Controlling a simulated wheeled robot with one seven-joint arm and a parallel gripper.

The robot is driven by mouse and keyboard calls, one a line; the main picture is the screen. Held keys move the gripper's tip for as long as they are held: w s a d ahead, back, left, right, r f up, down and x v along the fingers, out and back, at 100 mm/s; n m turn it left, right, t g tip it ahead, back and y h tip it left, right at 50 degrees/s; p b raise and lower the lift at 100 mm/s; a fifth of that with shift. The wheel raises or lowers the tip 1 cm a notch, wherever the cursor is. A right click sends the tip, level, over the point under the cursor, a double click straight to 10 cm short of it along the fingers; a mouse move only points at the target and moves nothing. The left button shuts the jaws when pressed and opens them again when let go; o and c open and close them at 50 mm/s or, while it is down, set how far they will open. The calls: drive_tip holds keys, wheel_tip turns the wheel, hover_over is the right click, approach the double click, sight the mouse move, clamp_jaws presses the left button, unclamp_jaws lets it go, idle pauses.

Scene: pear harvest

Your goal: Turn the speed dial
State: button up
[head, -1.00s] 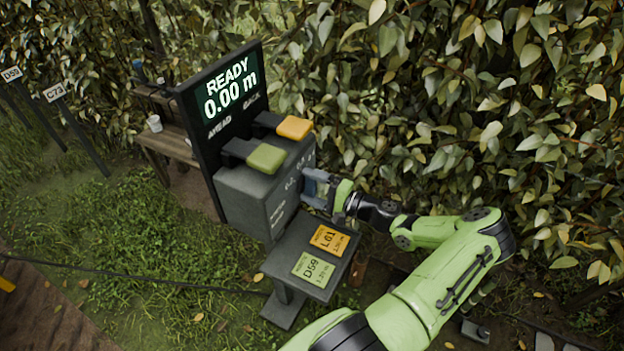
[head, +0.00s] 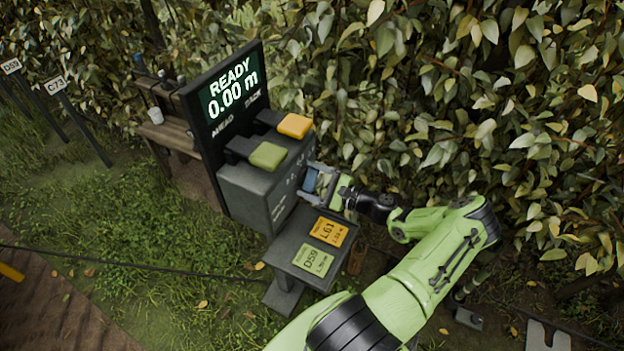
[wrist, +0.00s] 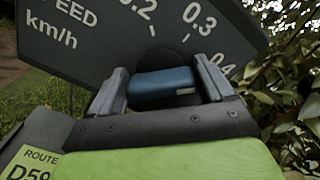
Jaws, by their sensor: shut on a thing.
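The speed dial (wrist: 162,87) is a blue-grey knob with a pale mark on its face, on the dark panel (wrist: 105,50) lettered "SPEED km/h". Numbers 0.2, 0.3 and 0.4 show on the panel around it in the wrist view. My gripper (wrist: 160,88) is shut on the dial, with one grey finger on each side of it. In the head view my gripper (head: 318,182) reaches the right side of the grey control box (head: 250,195). The dial is mostly hidden there by the fingers.
A screen (head: 228,90) above the box reads "READY 0.00 m". A green lever (head: 268,155) and an orange lever (head: 295,126) stand on top. Route cards D59 (head: 314,259) and L61 (head: 329,231) lie on the shelf below. Dense leaves (head: 450,100) stand close behind.

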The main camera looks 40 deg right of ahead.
idle(0.4)
drive_tip(key=o, duration=0.9)
drive_tip(key=v, duration=1.5)
drive_tip(key=shift+s+d, duration=0.1)
drive_tip(key=shift+s, duration=0.25)
